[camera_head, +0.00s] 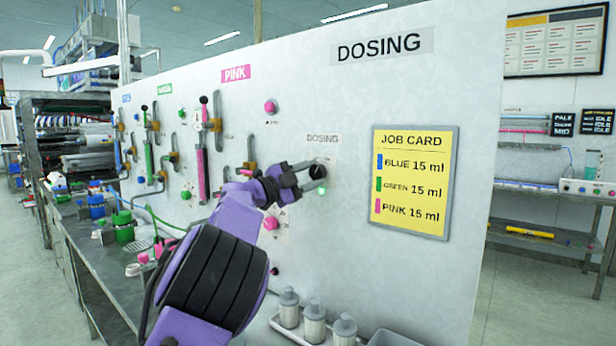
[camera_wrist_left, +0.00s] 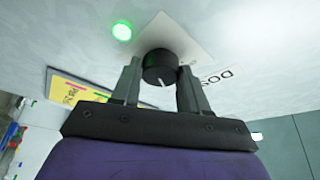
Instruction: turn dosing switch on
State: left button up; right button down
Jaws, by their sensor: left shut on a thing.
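The dosing switch is a black round knob (camera_head: 317,172) on the white panel, under a small DOSING label (camera_head: 323,139). A green lamp (camera_head: 321,190) glows just below it. My left gripper (camera_head: 303,177) reaches to the panel and is shut on the knob. In the left wrist view the dark knob (camera_wrist_left: 160,68) with a white pointer line sits between the two fingers of the left gripper (camera_wrist_left: 158,85), and the green lamp (camera_wrist_left: 122,31) is lit beside it. My right gripper does not show.
A yellow job card (camera_head: 411,184) hangs right of the knob. Pink, green and blue levers and tubes line the panel at left. The panel around the lamp and card is bare.

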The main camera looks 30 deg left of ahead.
pick_arm(q)
jog(key=shift+f, duration=0.15)
jog(key=o, duration=1.1)
jog(key=shift+a, duration=0.1)
jog(key=shift+c, duration=0.2)
jog(key=shift+s, duration=0.25)
jog(key=b+v, duration=0.4)
jog(key=v, duration=0.6)
jog(key=shift+a, duration=0.15)
